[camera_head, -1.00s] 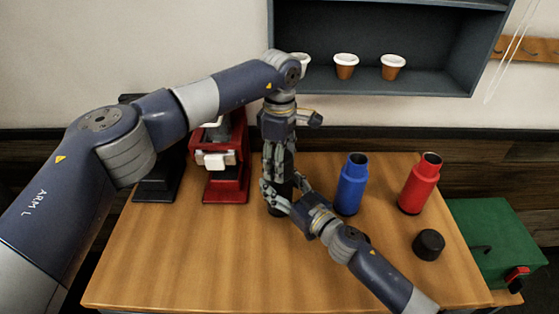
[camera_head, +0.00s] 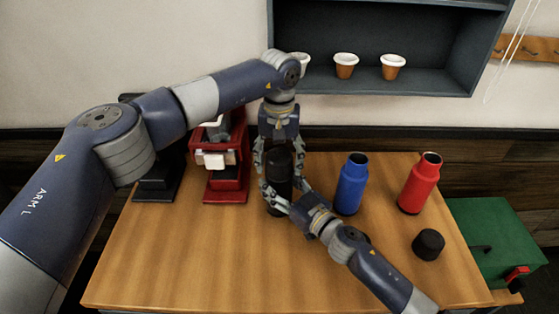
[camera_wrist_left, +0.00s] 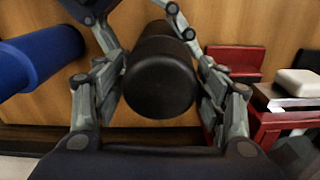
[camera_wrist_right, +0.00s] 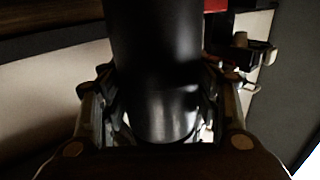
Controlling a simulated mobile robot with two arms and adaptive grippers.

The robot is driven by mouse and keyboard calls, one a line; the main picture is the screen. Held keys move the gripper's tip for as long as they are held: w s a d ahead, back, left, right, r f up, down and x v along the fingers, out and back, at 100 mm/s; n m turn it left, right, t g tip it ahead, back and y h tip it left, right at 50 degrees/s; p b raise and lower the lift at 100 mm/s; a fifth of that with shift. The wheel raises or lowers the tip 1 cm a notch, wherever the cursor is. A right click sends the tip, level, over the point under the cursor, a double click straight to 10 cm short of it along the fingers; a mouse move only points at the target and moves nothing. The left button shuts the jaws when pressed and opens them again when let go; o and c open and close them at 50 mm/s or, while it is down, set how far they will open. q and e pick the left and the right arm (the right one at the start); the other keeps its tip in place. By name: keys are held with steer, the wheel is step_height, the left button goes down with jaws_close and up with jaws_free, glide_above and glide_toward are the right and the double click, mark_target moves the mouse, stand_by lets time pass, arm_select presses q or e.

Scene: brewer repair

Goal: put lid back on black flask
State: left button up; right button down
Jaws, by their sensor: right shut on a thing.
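The black flask (camera_head: 278,170) stands upright on the table, with a closed, rounded dark top that looks like a lid (camera_wrist_left: 160,80) seated on it. My right gripper (camera_head: 284,203) is shut on the flask's lower body, which fills the space between its fingers in the right wrist view (camera_wrist_right: 155,70). My left gripper (camera_head: 279,163) points down from above. Its fingers are spread on both sides of the flask's top, and in the left wrist view they stand apart from it. A loose black lid (camera_head: 428,244) lies on the table at the right.
A blue flask (camera_head: 350,185) and a red flask (camera_head: 418,185) stand open-mouthed to the right. A red brewer (camera_head: 226,170) stands close on the left. A green box (camera_head: 490,235) is beyond the table's right edge. The table (camera_head: 200,255) is clear at front left.

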arm_select(q)
steer(key=shift+r, duration=0.15)
step_height(320, 180, up, 12)
steer(key=shift+f, duration=0.1)
stand_by(0.6)
arm_select(e)
steer(key=shift+c, duration=2.3)
jaws_free()
steer(key=shift+w, duration=0.1)
steer(key=shift+s+d+f, duration=0.1)
steer(key=shift+s+d, duration=0.3)
arm_select(q)
steer(key=shift+s, duration=0.1)
arm_select(e)
steer(key=v, duration=1.1)
